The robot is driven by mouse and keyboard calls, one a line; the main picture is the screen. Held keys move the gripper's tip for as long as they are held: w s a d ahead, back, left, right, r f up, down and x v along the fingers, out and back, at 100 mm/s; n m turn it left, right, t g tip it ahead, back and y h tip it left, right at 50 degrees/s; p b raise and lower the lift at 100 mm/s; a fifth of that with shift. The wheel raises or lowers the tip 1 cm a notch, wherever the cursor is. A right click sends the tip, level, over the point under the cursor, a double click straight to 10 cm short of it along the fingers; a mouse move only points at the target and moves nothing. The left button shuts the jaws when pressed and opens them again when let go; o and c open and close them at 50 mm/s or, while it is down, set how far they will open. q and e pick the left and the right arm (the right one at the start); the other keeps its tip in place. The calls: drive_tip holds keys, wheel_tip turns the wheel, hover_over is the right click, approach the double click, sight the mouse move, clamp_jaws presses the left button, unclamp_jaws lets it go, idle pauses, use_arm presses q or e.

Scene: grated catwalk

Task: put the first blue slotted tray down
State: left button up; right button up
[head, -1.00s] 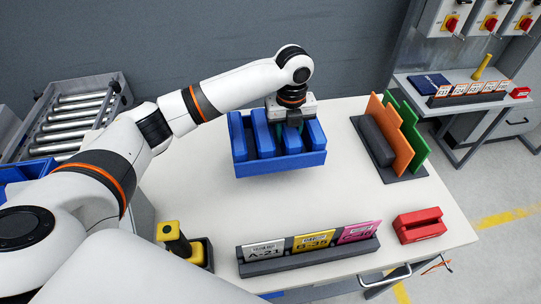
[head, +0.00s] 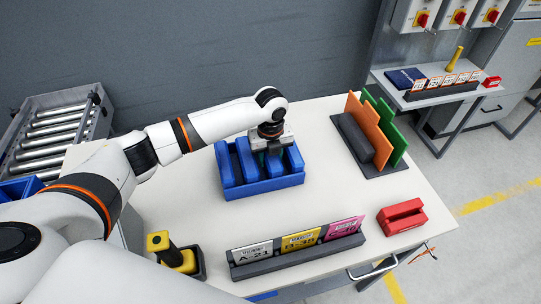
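A blue slotted tray (head: 262,187) with upright blue dividers is at the back middle of the white table (head: 330,205). My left gripper (head: 273,152) points down into the tray from above and is shut on it. The fingertips are mostly hidden among the dividers. The tray looks level and low, at or very close to the table top; I cannot tell whether its underside touches. My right gripper is not in view.
A dark rack with orange (head: 369,130) and green plates stands right of the tray. In front are a label holder (head: 298,255), a red block (head: 402,216) and a yellow-handled item (head: 172,250). A roller conveyor (head: 52,130) is at left. The table around the tray is clear.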

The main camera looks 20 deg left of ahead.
use_arm(q)
drive_tip(key=o, duration=0.4)
drive_tip(key=shift+r, duration=0.2)
wheel_tip(320, 180, up, 12)
drive_tip(key=shift+f+b, duration=0.1)
drive_tip(key=shift+b, duration=0.7)
